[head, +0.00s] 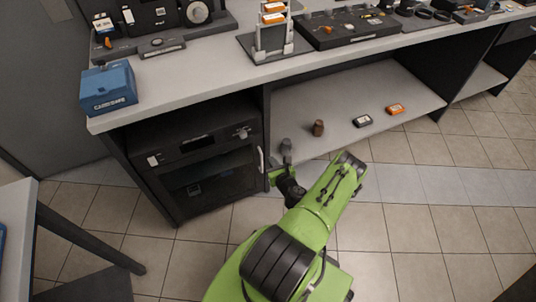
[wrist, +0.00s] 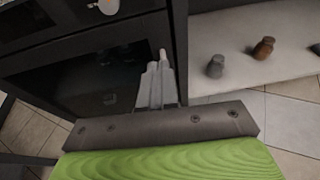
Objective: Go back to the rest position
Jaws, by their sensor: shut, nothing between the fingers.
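My gripper (wrist: 154,70) shows in the wrist view with its pale grey fingers together and nothing between them. It points at the dark glass door (wrist: 85,85) of the cabinet under the counter, close to the door's right edge. A pale upright handle (head: 261,160) is on that edge in the head view; the fingertips overlap it in the wrist view, and I cannot tell whether they touch. The door looks shut. My green arm is folded low in front of the counter, and my gripper (head: 270,172) is partly hidden there.
A blue box (head: 108,88) sits on the counter's left corner. A table (head: 17,230) stands at left. Tiled floor is clear at right.

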